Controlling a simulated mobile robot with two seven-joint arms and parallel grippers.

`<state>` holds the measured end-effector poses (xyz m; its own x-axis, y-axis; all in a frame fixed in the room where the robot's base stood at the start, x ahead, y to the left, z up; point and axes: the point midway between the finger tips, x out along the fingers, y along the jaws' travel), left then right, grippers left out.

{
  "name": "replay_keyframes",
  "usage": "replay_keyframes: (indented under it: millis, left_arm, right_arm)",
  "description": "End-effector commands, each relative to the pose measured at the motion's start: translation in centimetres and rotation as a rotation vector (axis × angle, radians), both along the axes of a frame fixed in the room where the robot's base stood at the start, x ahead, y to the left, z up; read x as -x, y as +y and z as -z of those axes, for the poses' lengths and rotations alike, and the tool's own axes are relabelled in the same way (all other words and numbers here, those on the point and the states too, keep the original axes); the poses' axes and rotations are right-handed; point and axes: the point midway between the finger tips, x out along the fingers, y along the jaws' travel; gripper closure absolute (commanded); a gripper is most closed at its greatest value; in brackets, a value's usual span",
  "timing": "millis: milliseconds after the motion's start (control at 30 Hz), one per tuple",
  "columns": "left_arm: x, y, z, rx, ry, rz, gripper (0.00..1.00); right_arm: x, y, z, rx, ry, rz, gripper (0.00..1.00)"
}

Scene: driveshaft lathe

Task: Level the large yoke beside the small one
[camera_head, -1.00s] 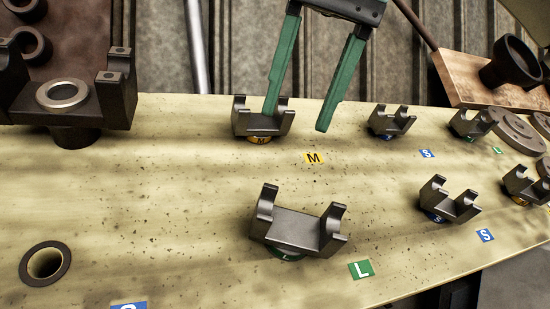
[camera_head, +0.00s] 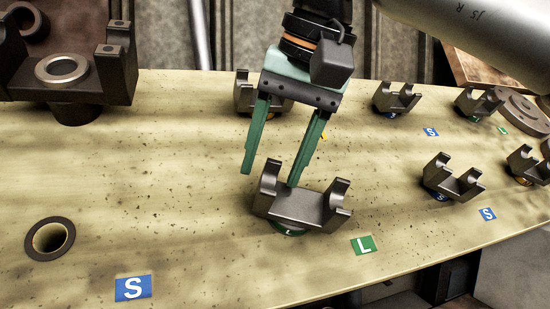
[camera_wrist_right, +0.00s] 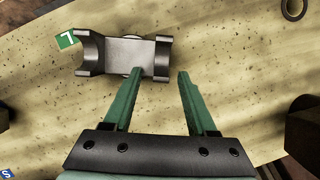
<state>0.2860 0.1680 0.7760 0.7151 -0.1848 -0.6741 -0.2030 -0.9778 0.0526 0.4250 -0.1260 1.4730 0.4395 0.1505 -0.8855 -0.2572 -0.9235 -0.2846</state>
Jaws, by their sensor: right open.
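The large yoke (camera_head: 305,208), dark grey with two prongs on a green-ringed base, stands at the front middle beside a green L label (camera_head: 363,245). It also shows in the right wrist view (camera_wrist_right: 122,52). The small yoke (camera_head: 455,182) stands to its right, on a blue-ringed base near a blue S label (camera_head: 488,214). My right gripper (camera_head: 271,176), with green fingers, is open and empty at the large yoke's left prong. In the wrist view its fingertips (camera_wrist_right: 155,78) lie either side of that prong's end; contact is unclear. My left gripper is out of view.
Another yoke (camera_head: 248,95) is partly hidden behind my gripper. More yokes (camera_head: 396,98) stand at the back right. A holed ring (camera_head: 50,239) and a blue S label (camera_head: 133,288) lie front left. A big yoke-shaped part (camera_head: 118,75) stands back left. The table's left middle is clear.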

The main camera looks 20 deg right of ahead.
Motion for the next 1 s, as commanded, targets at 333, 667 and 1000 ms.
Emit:
replay_keyframes:
  millis: [333,667,1000]
  left_arm:
    - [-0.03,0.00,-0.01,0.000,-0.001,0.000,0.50]
    - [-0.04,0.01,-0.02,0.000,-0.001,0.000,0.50]
    - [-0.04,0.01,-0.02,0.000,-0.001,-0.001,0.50]
  right_arm:
    - [0.02,-0.01,-0.04,0.000,0.000,0.000,0.73]
    - [0.02,-0.01,-0.04,0.001,0.000,0.000,1.00]
    - [0.03,-0.01,-0.03,0.001,0.000,0.000,1.00]
